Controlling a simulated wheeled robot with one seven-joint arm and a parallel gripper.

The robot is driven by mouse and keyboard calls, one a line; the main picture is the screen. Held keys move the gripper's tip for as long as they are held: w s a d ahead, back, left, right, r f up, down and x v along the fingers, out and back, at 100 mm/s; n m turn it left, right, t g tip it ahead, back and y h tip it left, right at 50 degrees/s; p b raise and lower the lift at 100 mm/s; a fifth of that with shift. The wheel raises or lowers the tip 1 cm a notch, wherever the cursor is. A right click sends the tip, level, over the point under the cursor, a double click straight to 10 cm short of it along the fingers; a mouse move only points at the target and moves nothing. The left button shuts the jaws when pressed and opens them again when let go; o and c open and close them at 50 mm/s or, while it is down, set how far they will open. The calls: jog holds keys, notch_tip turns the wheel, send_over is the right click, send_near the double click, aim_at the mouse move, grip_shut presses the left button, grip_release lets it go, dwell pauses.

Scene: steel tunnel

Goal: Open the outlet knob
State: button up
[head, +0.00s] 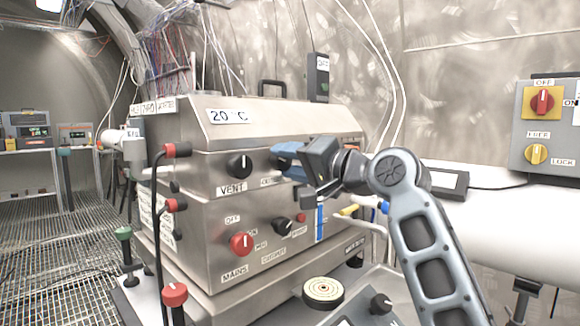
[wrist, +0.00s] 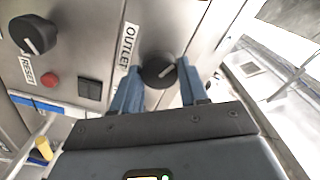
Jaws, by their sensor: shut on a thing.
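The outlet knob (wrist: 158,70) is black and round with a white pointer mark. It sits on the steel panel beside the OUTLET label (wrist: 127,47) in the wrist view. My gripper (wrist: 160,82) has a blue finger on each side of the knob and is shut on it. In the head view my gripper (head: 287,160) is at the upper front of the steel box, right of the VENT knob (head: 239,165). There the outlet knob is hidden behind the fingers and only part of its label shows.
The red MAINS knob (head: 241,243) is lower on the box (head: 190,105). A yellow handle (head: 349,210) and white pipe (head: 500,215) are near my arm.

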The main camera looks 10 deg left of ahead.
jog(key=n, duration=0.1)
jog(key=n+b, duration=0.1)
jog(key=n, duration=0.1)
jog(key=n+b, duration=0.1)
jog(key=shift+f+n, duration=0.25)
jog(key=shift+n, duration=0.05)
jog(key=n+b, duration=0.2)
jog(key=n, duration=0.3)
jog(key=shift+b, duration=0.3)
jog(key=n+b, duration=0.2)
jog(key=n, duration=0.3)
jog(key=shift+n+b, duration=0.35)
jog(key=shift+n, duration=0.05)
jog(key=n+b, duration=0.1)
jog(key=n, duration=0.3)
jog(key=shift+b, duration=0.3)
jog(key=shift+r+n, duration=0.1)
jog(key=shift+n, duration=0.2)
jog(key=o, duration=1.1)
jog(key=shift+r, duration=0.1)
jog(key=shift+c, duration=0.2)
jog(key=shift+s, duration=0.1)
jog(key=v, duration=0.7)
jog(key=shift+s+d, duration=0.2)
jog(key=shift+d, duration=0.1)
